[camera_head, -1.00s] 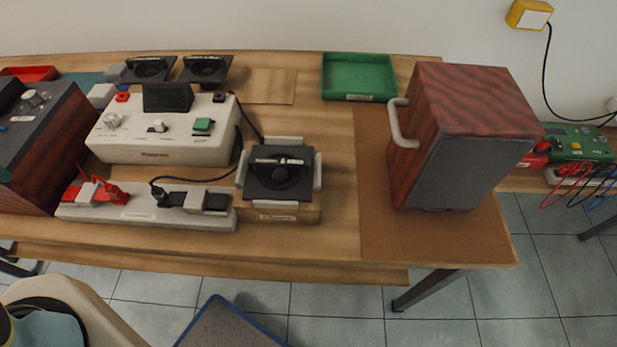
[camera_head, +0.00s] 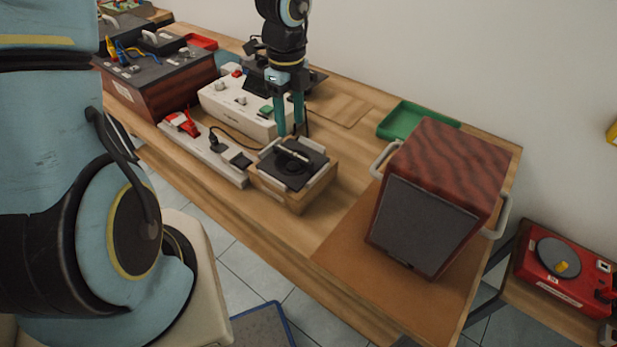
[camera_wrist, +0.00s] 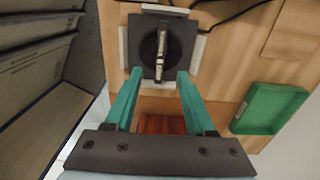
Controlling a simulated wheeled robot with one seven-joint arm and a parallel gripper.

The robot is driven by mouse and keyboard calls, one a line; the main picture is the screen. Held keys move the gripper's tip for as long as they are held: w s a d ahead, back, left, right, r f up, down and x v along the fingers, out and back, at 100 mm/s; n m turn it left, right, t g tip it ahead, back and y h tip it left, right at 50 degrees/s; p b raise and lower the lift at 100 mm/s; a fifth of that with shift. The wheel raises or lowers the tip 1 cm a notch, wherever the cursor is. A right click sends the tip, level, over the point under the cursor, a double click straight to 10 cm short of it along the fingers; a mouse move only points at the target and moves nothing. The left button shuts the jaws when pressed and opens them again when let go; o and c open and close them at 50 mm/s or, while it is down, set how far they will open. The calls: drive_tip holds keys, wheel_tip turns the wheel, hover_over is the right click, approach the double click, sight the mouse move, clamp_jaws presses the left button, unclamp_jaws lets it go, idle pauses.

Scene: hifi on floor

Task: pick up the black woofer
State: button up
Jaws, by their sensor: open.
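The black woofer (camera_head: 296,160) is a square black unit with a round cone and a light bar handle across its top. It lies flat in a wooden holder (camera_head: 294,198) with pale edge clips. It also shows in the wrist view (camera_wrist: 147,58). My gripper (camera_head: 290,132) points down over the woofer, with its teal fingers open. In the wrist view my gripper (camera_wrist: 160,75) has one fingertip on each side of the bar's lower end. Nothing is held; whether the tips touch the woofer I cannot tell.
A wood-grain speaker cabinet (camera_head: 425,225) with side handles stands to the right on a brown mat. A green tray (camera_head: 400,124) lies behind it. A white control box (camera_head: 230,105) and a power strip (camera_head: 212,150) with cables sit left of the woofer. Bare tabletop lies right of the holder.

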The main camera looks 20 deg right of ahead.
sight(292, 153)
wheel_tip(292, 153, down, 11)
drive_tip(key=shift+r+p, duration=0.2)
drive_tip(key=shift+p, duration=0.15)
drive_tip(key=shift+f, duration=0.25)
idle(0.7)
clamp_jaws()
idle(0.4)
